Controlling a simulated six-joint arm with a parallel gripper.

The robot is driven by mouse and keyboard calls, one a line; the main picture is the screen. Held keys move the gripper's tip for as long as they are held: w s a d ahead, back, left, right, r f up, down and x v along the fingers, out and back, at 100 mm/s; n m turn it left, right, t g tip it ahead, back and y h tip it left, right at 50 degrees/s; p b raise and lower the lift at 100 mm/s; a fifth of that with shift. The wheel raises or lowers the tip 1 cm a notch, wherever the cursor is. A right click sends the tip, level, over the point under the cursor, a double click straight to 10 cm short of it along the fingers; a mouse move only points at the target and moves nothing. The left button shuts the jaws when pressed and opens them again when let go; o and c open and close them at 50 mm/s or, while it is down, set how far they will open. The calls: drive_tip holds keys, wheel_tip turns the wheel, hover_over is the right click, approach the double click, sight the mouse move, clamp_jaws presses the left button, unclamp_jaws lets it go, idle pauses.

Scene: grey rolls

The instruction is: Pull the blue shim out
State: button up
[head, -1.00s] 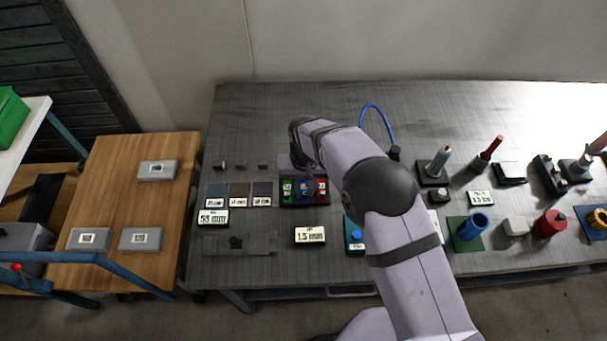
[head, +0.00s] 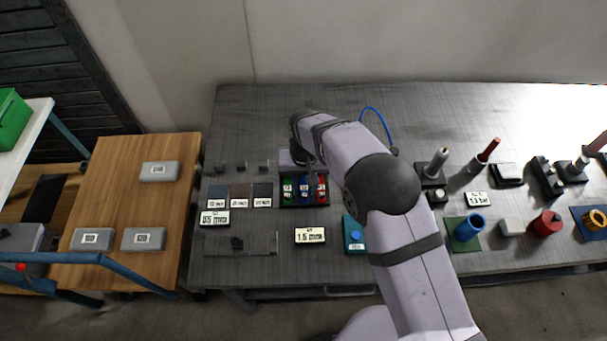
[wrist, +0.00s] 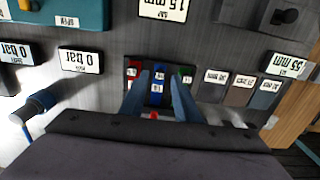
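The blue shim (head: 304,190) stands in the middle slot of a small dark rack (head: 304,205), between a green shim (head: 288,190) and a red one (head: 321,190). In the wrist view the blue shim (wrist: 158,82) lies between the two fingers of my gripper (wrist: 159,80). The fingers are apart, with gaps visible on both sides of the blue shim, so my gripper is open. Its height above the rack is hard to tell. In the head view my arm hides most of my gripper.
Three coloured plates with labels (head: 240,195) lie left of the rack. A 1.5 mm sign (head: 310,235) and a teal plate with a blue button (head: 355,236) are in front. Several fixtures stand to the right. The table behind the rack is mostly clear.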

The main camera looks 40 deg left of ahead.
sight(305, 195)
drive_tip(key=shift+r+p, duration=0.7)
drive_tip(key=shift+r, duration=0.8)
